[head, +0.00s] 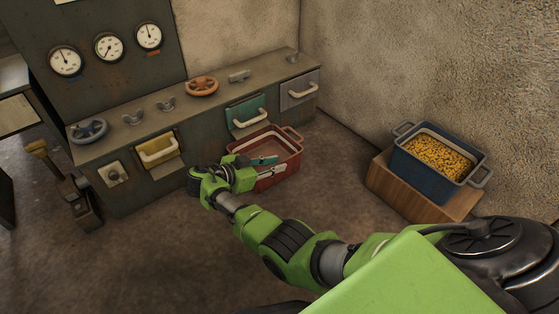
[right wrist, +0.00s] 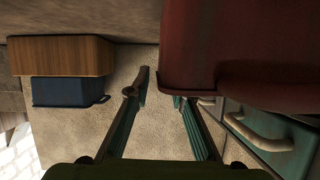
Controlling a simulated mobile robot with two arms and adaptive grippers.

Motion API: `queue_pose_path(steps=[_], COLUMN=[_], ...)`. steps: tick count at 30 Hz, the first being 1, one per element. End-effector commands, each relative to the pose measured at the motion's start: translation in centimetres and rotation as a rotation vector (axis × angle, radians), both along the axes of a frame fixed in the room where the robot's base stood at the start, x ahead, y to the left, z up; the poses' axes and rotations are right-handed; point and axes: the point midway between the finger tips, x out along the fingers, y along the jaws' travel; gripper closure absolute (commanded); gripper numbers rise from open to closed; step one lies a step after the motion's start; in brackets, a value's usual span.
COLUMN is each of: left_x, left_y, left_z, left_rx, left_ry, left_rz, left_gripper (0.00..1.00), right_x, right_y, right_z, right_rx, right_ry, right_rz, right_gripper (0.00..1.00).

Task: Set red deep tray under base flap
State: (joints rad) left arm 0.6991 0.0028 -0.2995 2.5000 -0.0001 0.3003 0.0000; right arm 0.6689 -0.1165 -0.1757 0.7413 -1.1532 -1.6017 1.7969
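The red deep tray (head: 289,168) stands low in front of the console, just below and in front of the teal flap (head: 246,114). That flap has a pale handle and also shows in the right wrist view (right wrist: 284,158). My right gripper (head: 266,165) is at the tray's near left side, with its fingers apart. In the right wrist view, the tray (right wrist: 240,45) fills the upper right and hides the tip of one finger of the gripper (right wrist: 161,88). The other finger is clear of the tray's edge. Whether the fingers touch the tray cannot be told. My left gripper is not in view.
A yellow flap (head: 158,149) and a grey flap (head: 299,91) flank the teal one. A blue bin of yellow pieces (head: 414,178) stands on a wooden block (head: 392,189) at right. A rusty-handled tool (head: 82,203) stands at left. The floor in front is clear.

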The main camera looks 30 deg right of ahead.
Motion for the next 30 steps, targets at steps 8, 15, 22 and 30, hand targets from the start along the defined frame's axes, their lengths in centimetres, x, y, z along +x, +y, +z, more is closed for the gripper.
queue_pose_path(steps=[8,15,22,30], left_x=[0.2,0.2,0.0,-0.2], left_y=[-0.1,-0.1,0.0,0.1], left_z=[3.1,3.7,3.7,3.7], left_rx=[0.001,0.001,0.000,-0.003], left_ry=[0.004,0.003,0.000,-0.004], left_rz=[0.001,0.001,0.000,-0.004], left_gripper=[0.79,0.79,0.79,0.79], right_x=[-0.5,-0.9,-0.9,-0.9], right_y=[5.7,8.3,8.6,8.6], right_z=[2.8,3.6,3.6,3.6], right_rx=[0.002,0.000,0.000,0.000], right_ry=[0.000,0.001,-0.001,-0.001], right_rz=[0.002,0.000,-0.001,0.000], right_gripper=[0.79,0.79,0.79,0.79])
